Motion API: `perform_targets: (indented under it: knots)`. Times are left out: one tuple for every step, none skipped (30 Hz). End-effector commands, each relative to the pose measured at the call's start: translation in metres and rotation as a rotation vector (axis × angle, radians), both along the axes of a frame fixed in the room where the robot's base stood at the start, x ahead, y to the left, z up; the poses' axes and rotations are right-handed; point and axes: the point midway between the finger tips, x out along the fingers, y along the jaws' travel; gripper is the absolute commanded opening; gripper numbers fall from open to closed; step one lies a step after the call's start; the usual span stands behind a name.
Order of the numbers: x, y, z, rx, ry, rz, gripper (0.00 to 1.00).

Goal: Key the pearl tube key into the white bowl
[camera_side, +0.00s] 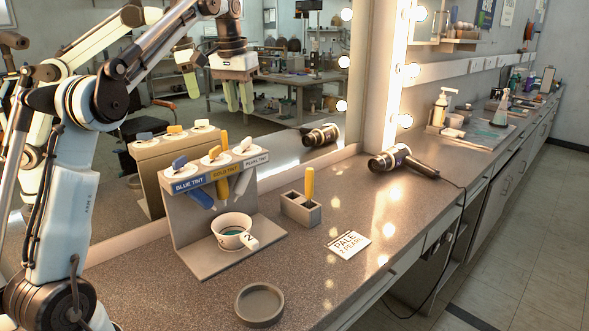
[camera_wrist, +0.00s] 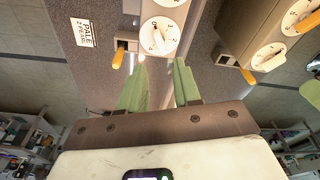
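The pearl tube key (camera_side: 242,144) is a white key on the round white dial at the right end of the dispenser stand (camera_side: 207,243), above the PEARL TINT label. In the wrist view this appears to be the nearer dial (camera_wrist: 158,38). The pearl tube (camera_side: 242,182) hangs below the label. The white bowl (camera_side: 231,231) sits on the stand's base under the tubes, with a "2" tag and some teal inside.
Blue (camera_side: 180,162) and gold (camera_side: 214,152) keys sit left of the pearl key. A yellow-handled tool (camera_side: 310,184) stands in a grey holder. A "PALE 2 PEARL" card (camera_side: 348,244), grey dish (camera_side: 260,304) and hair dryer (camera_side: 400,160) lie on the counter. A mirror runs behind.

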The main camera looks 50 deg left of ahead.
Motion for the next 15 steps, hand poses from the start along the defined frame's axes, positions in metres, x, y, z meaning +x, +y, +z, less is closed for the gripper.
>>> perform_targets:
  knots:
    - [0.000,0.001,-0.001,-0.001,0.003,0.002,0.33]
    - [0.000,0.001,-0.002,-0.001,0.003,0.002,0.33]
    - [0.001,0.002,-0.003,-0.001,0.003,0.002,0.33]
    - [0.001,0.002,-0.005,-0.001,0.003,0.002,0.33]
    - [0.001,0.002,-0.007,-0.001,0.003,0.002,0.33]
    - [0.002,0.002,-0.010,-0.001,0.003,0.001,0.33]
    - [0.002,0.002,-0.012,-0.001,0.002,0.001,0.33]
    - [0.003,0.002,-0.015,-0.001,0.002,0.001,0.33]
    - [0.003,0.002,-0.019,-0.001,0.002,0.001,0.33]
    - [0.003,0.002,-0.022,-0.001,0.002,0.001,0.33]
    - [0.004,0.002,-0.026,-0.001,0.002,0.001,0.33]
    - [0.005,0.003,-0.030,-0.001,0.002,0.001,0.33]
    - [0.005,0.003,-0.033,-0.001,0.002,0.001,0.33]
    - [0.006,0.003,-0.037,-0.001,0.002,0.001,0.33]
    - [0.006,0.003,-0.041,0.000,0.001,0.001,0.33]
